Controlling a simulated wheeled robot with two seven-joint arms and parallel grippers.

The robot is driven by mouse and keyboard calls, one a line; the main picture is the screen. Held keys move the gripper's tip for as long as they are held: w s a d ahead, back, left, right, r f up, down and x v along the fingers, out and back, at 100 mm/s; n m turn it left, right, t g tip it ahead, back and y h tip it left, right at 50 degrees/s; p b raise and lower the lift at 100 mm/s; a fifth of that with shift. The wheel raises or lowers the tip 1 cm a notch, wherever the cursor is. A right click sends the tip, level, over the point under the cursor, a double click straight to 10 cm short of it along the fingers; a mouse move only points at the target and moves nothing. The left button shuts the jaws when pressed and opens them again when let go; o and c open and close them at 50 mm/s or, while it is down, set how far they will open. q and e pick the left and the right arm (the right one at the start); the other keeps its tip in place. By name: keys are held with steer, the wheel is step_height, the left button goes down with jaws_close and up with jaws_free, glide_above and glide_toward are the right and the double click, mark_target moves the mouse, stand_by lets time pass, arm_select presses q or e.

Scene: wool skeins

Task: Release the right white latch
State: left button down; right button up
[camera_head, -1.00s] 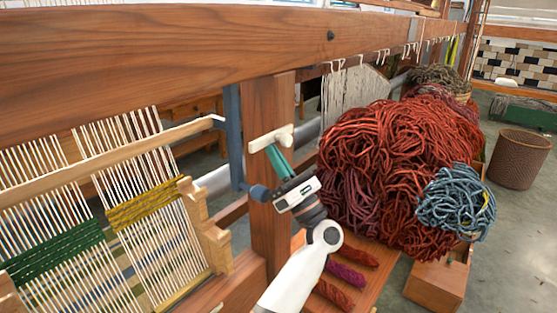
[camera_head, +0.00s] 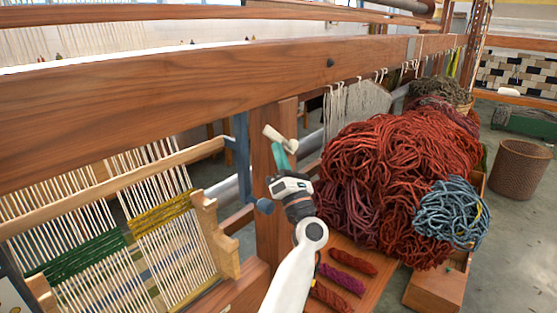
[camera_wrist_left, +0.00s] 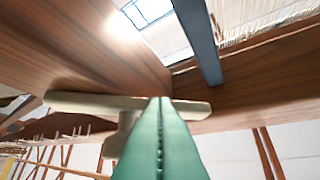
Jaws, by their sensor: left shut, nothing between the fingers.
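The white latch (camera_head: 278,137) is a cream T-shaped handle on the front of the wooden post, under the thick beam. Its crossbar slants down to the right in the head view. My left gripper (camera_head: 281,152) has green fingers, shut and empty, at the latch's crossbar. In the left wrist view the closed fingertips (camera_wrist_left: 160,103) overlap the crossbar (camera_wrist_left: 85,102) right of its stem; whether they touch it is hard to tell. Part of the bar is hidden behind the fingers. My right gripper is not in view.
A blue-grey metal bar (camera_head: 240,160) stands just left of the post (camera_head: 272,235). A large heap of red wool (camera_head: 385,165) is close to the right of my arm, with a blue skein (camera_head: 453,212) on it. A loom frame with warp threads (camera_head: 160,215) fills the left.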

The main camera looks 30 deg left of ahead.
arm_select(q)
steer(key=shift+w+a+r+b, duration=0.1)
steer(key=shift+w+r+b, duration=0.2)
steer(key=shift+r, duration=0.25)
steer(key=shift+w+a+r+b, duration=0.15)
steer(key=shift+r+b, duration=0.1)
steer(key=shift+r, duration=0.3)
steer(key=shift+w+d+r+b, duration=0.2)
steer(key=shift+w+r+b, duration=0.2)
steer(key=shift+w+r, duration=0.3)
steer(key=shift+r, duration=0.1)
